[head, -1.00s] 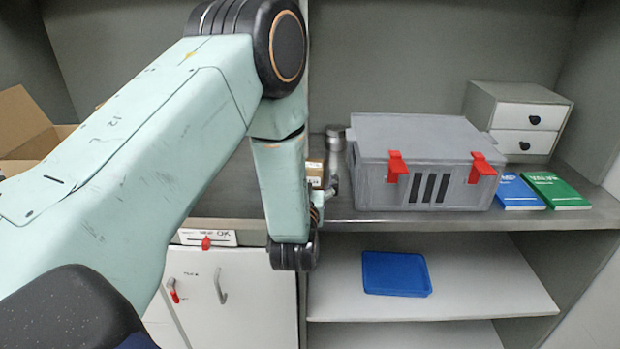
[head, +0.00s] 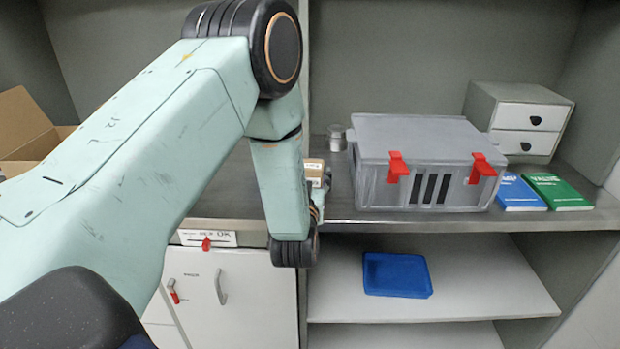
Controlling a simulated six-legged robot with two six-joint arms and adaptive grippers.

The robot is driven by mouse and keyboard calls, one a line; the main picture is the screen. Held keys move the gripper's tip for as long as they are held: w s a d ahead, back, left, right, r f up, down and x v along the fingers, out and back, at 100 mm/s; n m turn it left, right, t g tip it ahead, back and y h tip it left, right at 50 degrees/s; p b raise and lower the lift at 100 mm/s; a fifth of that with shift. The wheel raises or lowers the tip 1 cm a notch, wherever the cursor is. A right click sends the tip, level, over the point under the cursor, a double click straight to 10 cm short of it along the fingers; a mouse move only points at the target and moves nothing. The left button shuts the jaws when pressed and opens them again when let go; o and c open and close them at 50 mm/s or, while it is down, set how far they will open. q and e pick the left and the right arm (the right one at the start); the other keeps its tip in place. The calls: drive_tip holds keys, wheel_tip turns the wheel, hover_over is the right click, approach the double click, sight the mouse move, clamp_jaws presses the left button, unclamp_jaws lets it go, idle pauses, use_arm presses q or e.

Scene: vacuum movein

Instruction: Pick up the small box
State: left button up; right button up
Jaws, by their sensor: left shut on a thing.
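Much of the gripper and the box's left part are hidden behind my left wrist and forearm. I cannot tell whether the box touches the counter. My right gripper is not in view.
A grey case (head: 425,160) with red latches stands right of the box, and a small metallic cylinder (head: 336,138) behind it. Blue (head: 520,193) and green books lie farther right, before a drawer unit (head: 520,115). An open carton (head: 25,135) is at left, a blue tray (head: 397,274) below.

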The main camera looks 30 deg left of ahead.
use_arm(q)
drive_tip(key=shift+w, duration=0.15)
drive_tip(key=shift+c, duration=1.2)
